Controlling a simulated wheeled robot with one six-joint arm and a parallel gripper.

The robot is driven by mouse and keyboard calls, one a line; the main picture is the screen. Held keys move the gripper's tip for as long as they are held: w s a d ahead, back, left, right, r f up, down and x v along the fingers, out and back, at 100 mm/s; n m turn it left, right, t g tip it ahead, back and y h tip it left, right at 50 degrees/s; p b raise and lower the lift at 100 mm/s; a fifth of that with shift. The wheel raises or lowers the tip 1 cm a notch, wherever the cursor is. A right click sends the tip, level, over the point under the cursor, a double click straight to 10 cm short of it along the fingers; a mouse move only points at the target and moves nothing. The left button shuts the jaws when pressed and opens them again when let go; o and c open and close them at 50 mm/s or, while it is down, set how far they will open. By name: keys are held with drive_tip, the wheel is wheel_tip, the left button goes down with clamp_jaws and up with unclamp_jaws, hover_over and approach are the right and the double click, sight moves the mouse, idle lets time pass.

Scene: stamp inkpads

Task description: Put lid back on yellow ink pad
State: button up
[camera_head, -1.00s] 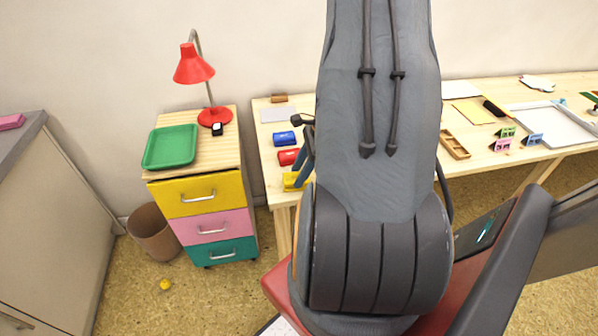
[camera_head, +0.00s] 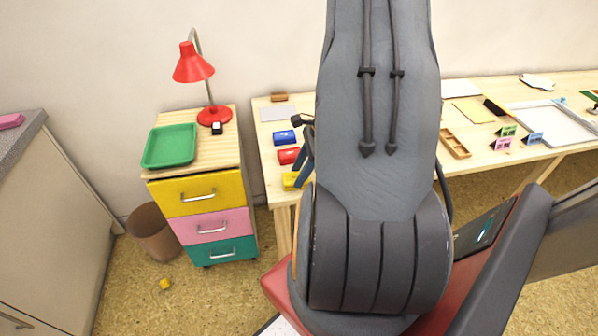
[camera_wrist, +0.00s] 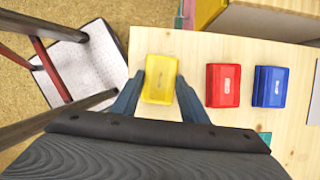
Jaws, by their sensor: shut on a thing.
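The yellow ink pad's lid (camera_wrist: 160,79) is a plain yellow rectangle between the fingers of my gripper (camera_wrist: 158,88) in the wrist view. The fingers are shut on its two sides. The wrist view looks down on it, so I cannot tell whether it touches the pad's base, which is hidden beneath. In the head view, a yellow piece (camera_head: 290,181) shows at the table's front left edge, partly behind my gripper (camera_head: 303,172) and arm.
A red ink pad (camera_wrist: 223,85) and a blue ink pad (camera_wrist: 269,86) lie to the right on the wooden table (camera_wrist: 202,52). A drawer cabinet (camera_head: 206,210) with a green tray (camera_head: 170,147) and red lamp (camera_head: 194,68) stands left of the table. My arm hides the table's middle.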

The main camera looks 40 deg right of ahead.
drive_tip(key=o, duration=1.5)
drive_tip(key=shift+r, duration=0.1)
drive_tip(key=shift+r+p, duration=3.15)
drive_tip(key=shift+r, duration=0.3)
drive_tip(key=shift+c, duration=0.2)
clamp_jaws()
drive_tip(key=shift+f, duration=0.15)
